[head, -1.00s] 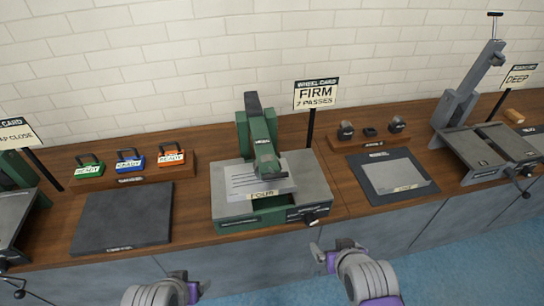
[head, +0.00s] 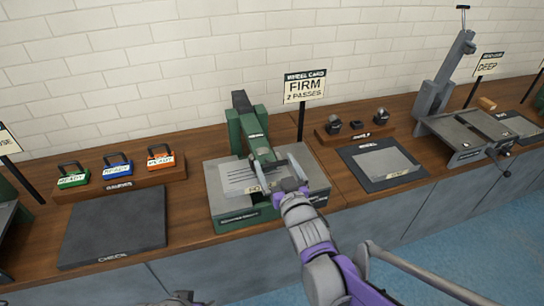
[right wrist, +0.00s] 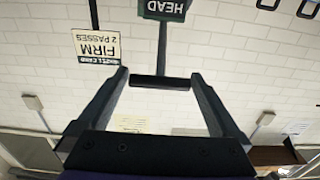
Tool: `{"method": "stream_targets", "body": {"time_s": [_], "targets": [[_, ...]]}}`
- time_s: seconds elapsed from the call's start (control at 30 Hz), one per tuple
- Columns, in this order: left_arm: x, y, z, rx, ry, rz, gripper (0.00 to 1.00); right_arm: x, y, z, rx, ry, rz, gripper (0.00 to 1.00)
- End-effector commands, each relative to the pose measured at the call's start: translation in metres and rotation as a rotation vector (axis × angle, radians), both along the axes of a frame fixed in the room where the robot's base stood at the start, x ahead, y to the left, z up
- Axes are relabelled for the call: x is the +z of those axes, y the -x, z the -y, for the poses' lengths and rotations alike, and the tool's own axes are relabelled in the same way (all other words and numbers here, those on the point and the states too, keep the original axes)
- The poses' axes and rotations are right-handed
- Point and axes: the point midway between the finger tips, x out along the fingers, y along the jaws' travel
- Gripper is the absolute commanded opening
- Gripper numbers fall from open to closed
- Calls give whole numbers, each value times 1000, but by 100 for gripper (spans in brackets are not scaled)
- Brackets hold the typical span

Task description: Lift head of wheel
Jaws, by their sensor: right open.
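The grey-and-green wheel machine (head: 225,208) stands on the bench. Its green head (head: 257,140) slopes down toward the front. My right gripper (head: 281,181) is open at the front end of the head and hides part of it. In the right wrist view, a green block labelled HEAD (right wrist: 165,9) appears upside down at the top. A dark crossbar (right wrist: 160,82) on a thin stem below it lies between my open fingertips, with small gaps at both sides. My left gripper (head: 183,299) is partly cut off at the bottom edge; its jaws are unclear.
A wheel card reading FIRM, 2 PASSES (head: 305,87) stands on a post behind the machine. Green, blue and orange READY blocks (head: 117,167) sit at left behind a dark check mat (head: 113,228). A second mat (head: 382,164) and grey machine (head: 470,135) are at right.

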Motion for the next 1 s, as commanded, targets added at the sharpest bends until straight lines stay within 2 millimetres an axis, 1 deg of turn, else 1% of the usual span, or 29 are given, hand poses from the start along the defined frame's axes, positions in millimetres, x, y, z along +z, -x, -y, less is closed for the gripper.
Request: {"method": "stream_targets", "body": {"time_s": [0.03, 0.1, 0.23, 0.4, 0.6, 0.67, 0.7, 0.87, 1.0], "targets": [[1, 0, 0, 0, 0, 0, 73, 0, -9, -3, 0, 0, 0, 100], [1, 0, 0, 0, 0, 1, 73, 0, -19, -6, 0, 1, 0, 100], [2, 0, 0, 0, 0, 1, 73, 0, -31, -10, 0, 1, -1, 100], [2, 0, 0, 0, 0, 1, 73, 0, -36, -12, 0, 0, -1, 100], [2, 0, 0, 0, 0, 1, 73, 0, -36, -12, 0, 0, -1, 100], [2, 0, 0, 0, 0, 1, 73, 0, -36, -11, 0, 0, -1, 89], [2, 0, 0, 0, 0, 1, 73, 0, -36, -11, 0, 0, -1, 82], [2, 0, 0, 0, 0, 1, 73, 0, -36, -11, 0, 0, -1, 53], [2, 0, 0, 0, 0, 1, 73, 0, -36, -11, 0, 0, -1, 28]]}}
